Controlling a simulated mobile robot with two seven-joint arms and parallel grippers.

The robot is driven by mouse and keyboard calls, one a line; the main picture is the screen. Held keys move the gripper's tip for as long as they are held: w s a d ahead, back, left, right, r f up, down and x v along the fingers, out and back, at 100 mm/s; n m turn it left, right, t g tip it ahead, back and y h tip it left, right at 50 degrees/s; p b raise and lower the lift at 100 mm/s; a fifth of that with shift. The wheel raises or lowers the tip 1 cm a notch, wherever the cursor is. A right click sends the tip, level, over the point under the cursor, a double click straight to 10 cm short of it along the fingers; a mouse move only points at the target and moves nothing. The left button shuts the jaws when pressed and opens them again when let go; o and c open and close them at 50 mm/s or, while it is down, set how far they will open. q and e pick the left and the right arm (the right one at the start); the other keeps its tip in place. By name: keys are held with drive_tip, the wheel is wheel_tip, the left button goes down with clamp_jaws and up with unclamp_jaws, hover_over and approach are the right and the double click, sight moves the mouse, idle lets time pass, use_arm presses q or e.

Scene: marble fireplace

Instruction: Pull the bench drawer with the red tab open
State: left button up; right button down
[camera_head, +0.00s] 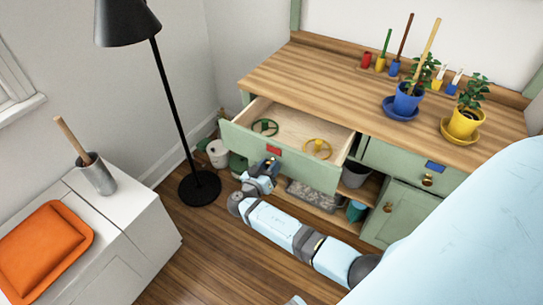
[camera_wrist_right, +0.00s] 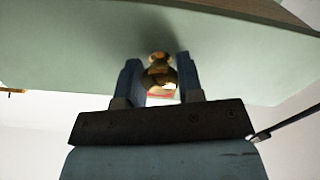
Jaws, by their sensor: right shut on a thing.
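The bench drawer (camera_head: 290,165) with the red tab (camera_head: 274,151) stands pulled out from the wooden-topped green bench. Its inside shows, with a green wheel-shaped thing (camera_head: 265,127) and a yellow one (camera_head: 318,148) lying in it. My right gripper (camera_head: 268,166) is at the drawer front, just below the red tab. In the right wrist view its two fingers (camera_wrist_right: 160,78) are closed around the brass knob (camera_wrist_right: 159,73) on the pale green drawer front (camera_wrist_right: 75,50). The left gripper does not show in either view.
A drawer with a blue tab (camera_head: 435,167) is shut at the right, above a cupboard door (camera_head: 400,212). A black floor lamp (camera_head: 200,187) stands left of the bench. Potted plants stand on the benchtop (camera_head: 330,80).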

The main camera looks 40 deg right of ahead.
use_arm(q)
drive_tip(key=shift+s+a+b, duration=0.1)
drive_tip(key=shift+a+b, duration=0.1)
drive_tip(key=shift+b, duration=0.15)
use_arm(e)
drive_tip(key=shift+v, duration=1.7)
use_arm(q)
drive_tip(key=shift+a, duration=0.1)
use_arm(e)
drive_tip(key=c, duration=0.8)
unclamp_jaws()
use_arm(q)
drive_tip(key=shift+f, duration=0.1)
use_arm(e)
drive_tip(key=shift+o, duration=0.2)
